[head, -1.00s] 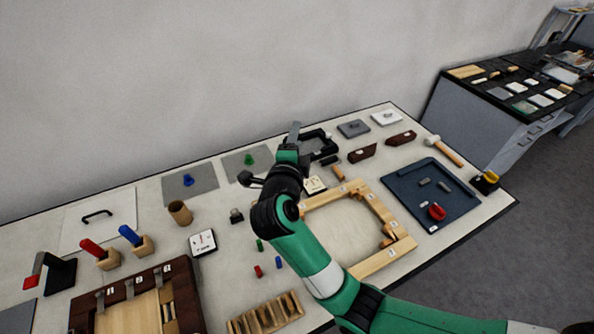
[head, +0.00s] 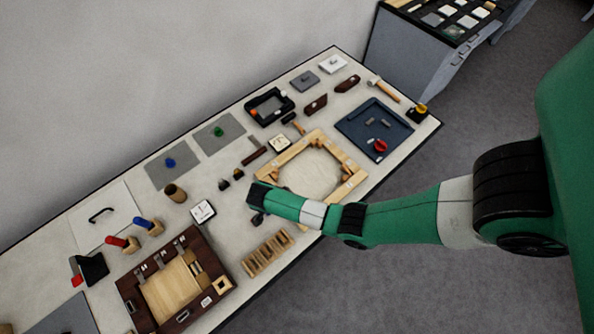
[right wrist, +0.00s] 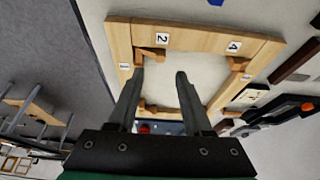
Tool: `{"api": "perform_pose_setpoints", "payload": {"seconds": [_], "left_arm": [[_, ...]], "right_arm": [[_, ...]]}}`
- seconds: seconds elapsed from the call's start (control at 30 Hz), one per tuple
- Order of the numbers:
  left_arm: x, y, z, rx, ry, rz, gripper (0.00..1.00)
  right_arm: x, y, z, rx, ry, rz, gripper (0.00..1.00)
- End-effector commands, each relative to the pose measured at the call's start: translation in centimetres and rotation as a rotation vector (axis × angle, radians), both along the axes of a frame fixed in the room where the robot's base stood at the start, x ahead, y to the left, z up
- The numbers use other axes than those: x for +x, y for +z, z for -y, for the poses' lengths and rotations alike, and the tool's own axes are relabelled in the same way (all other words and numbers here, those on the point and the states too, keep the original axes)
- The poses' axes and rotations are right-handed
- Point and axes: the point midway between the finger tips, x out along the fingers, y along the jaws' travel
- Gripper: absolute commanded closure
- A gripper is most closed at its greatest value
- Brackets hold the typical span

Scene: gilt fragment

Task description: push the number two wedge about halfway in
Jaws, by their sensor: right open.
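The light wooden frame (head: 333,138) lies on the table with small wooden wedges at its inner corners. In the right wrist view, the label 2 (right wrist: 162,39) is on the frame's far bar. The wedge next to it (right wrist: 152,53) juts from the frame's inner edge; its depth is hard to tell. My right gripper (right wrist: 160,75) is open and empty, its fingers over the frame's opening. Its left fingertip appears near the number two wedge; I cannot tell if they touch. In the head view, my right arm hides part of the frame's near-left side. My left gripper is not in view.
A slotted wooden rack (head: 267,254) stands in front of the frame. A blue tray (head: 350,127) with a red-handled piece lies to its right. A dark wooden assembly (head: 213,268) is at the left. Black tools and blocks crowd the back.

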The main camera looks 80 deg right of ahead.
Motion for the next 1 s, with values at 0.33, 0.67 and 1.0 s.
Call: {"api": "perform_pose_setpoints", "payload": {"seconds": [0.33,0.67,1.0], "left_arm": [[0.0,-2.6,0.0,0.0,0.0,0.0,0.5],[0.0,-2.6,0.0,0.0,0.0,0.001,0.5],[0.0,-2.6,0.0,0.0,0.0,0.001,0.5]], "right_arm": [[-1.5,-6.5,2.2,0.0,-0.001,0.0,0.5],[-1.6,-7.1,2.4,0.0,0.001,0.002,0.5],[-1.6,-7.0,2.4,0.0,0.001,0.002,1.0]]}}
